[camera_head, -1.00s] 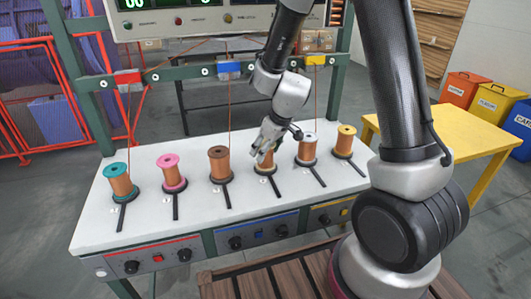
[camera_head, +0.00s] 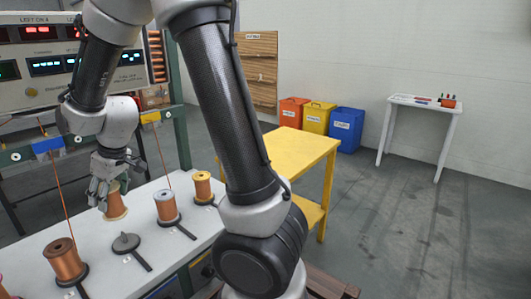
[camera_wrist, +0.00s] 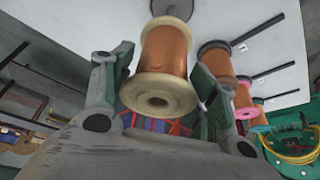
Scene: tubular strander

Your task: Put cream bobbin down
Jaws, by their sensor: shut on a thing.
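The cream bobbin (camera_head: 116,207) has copper wire and cream flanges. In the head view it hangs under my gripper (camera_head: 108,192), above the white bench top (camera_head: 185,188) and behind the empty grey holder (camera_head: 126,243). In the wrist view the cream bobbin (camera_wrist: 164,62) sits between the two fingers of my gripper (camera_wrist: 165,88), which is shut on it. Its near cream flange faces the camera. The holder's round base also shows beyond the bobbin in the wrist view (camera_wrist: 171,8).
A grey-white bobbin (camera_head: 166,206) and a yellow bobbin (camera_head: 203,188) stand to the right, a brown bobbin (camera_head: 65,262) to the left. A clear yellow table (camera_head: 290,150) stands right of the bench. Bins (camera_head: 314,117) and a white side table (camera_head: 425,103) are farther back.

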